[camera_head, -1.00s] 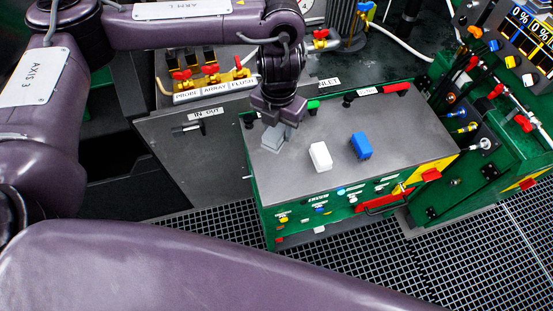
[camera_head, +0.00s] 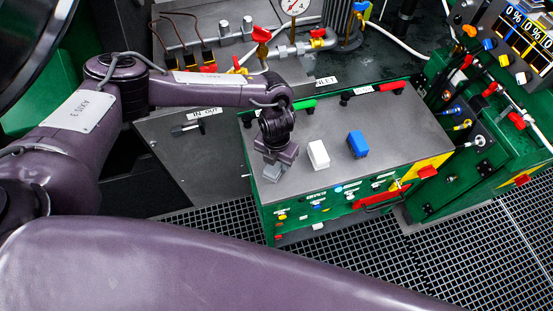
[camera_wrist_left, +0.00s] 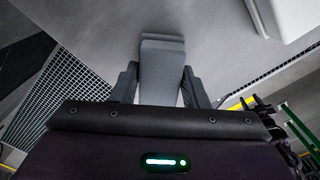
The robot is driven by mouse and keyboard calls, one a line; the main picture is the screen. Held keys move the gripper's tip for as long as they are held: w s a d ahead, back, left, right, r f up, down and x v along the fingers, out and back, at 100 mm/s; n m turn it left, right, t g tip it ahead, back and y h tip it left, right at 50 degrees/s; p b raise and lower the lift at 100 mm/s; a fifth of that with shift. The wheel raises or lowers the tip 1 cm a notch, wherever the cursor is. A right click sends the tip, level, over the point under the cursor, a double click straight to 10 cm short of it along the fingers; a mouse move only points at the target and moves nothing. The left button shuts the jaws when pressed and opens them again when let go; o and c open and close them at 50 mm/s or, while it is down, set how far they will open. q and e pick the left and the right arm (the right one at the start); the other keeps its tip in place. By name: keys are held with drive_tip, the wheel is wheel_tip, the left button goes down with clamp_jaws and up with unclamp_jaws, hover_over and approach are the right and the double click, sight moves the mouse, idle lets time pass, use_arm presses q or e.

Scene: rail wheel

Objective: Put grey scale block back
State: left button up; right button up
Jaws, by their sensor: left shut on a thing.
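The grey scale block (camera_head: 272,172) is at the front left part of the grey top of the green cabinet (camera_head: 380,130). My left gripper (camera_head: 274,160) points down and is shut on the block, its fingers on either side. In the left wrist view the grey block (camera_wrist_left: 161,70) sits between the two fingers of my left gripper (camera_wrist_left: 160,88). I cannot tell whether the block touches the top. A white block (camera_head: 318,154) and a blue block (camera_head: 358,144) stand in a row to its right. My right gripper is not in view.
Green and red handles (camera_head: 379,90) line the cabinet's back edge. The cabinet front carries several knobs and a red handle bar (camera_head: 382,199). Valves and a gauge (camera_head: 294,6) stand behind. A grated floor (camera_head: 370,245) lies in front. The top right of the blue block is clear.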

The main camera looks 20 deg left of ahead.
use_arm(q)
drive_tip(key=o, duration=0.9)
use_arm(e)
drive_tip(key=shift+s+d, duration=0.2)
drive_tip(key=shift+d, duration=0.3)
use_arm(q)
drive_tip(key=shift+r, duration=0.15)
wheel_tip(320, 180, up, 12)
drive_tip(key=shift+f+b, duration=0.1)
drive_tip(key=shift+b, duration=0.8)
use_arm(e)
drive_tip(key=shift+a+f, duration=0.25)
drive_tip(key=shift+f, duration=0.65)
